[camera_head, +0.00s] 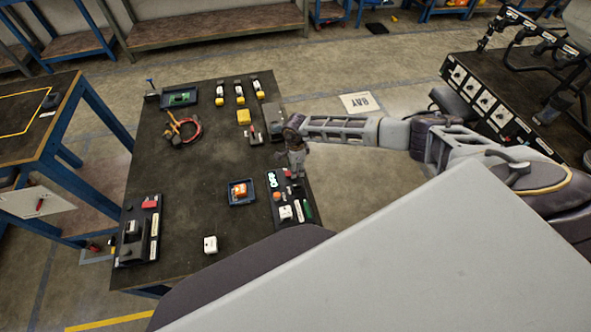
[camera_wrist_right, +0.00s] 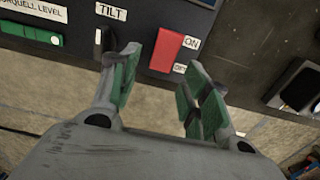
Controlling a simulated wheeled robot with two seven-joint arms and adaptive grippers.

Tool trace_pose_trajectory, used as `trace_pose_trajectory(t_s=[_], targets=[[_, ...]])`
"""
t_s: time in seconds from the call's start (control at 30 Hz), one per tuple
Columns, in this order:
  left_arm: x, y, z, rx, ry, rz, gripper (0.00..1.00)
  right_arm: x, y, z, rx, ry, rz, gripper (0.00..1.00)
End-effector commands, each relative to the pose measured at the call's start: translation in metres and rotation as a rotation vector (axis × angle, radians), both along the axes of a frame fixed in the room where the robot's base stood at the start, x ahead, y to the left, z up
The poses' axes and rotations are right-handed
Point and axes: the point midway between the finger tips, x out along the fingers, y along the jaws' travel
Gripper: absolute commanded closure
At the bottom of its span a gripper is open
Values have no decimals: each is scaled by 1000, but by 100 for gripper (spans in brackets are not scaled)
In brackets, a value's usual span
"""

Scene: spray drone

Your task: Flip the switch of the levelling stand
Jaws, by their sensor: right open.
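The levelling stand (camera_head: 272,208) is a dark panel at the right edge of the table, with a small lit display. In the right wrist view, the stand (camera_wrist_right: 222,15) shows a red switch (camera_wrist_right: 170,50) with an ON label beside it and a partly hidden label below. A TILT lever (camera_wrist_right: 103,40) and a green spirit level (camera_wrist_right: 30,33) are to its left. My right gripper (camera_head: 297,172) is over the stand's far end. In the wrist view, this gripper (camera_wrist_right: 158,82) is open and empty, its green-padded fingers spread below the switch and lever. My left gripper is out of view.
The table's middle is clear.

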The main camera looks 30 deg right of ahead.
Motion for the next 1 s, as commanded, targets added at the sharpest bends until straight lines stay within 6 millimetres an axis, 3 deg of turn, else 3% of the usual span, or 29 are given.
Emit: trace_pose_trajectory(t_s=[0.27,0.63,1.0], targets=[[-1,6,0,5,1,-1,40,0,0,-19,1,0,-1,54],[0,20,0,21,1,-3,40,0,0,-21,1,-1,0,54],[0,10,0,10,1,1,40,0,0,-21,1,0,0,99]])
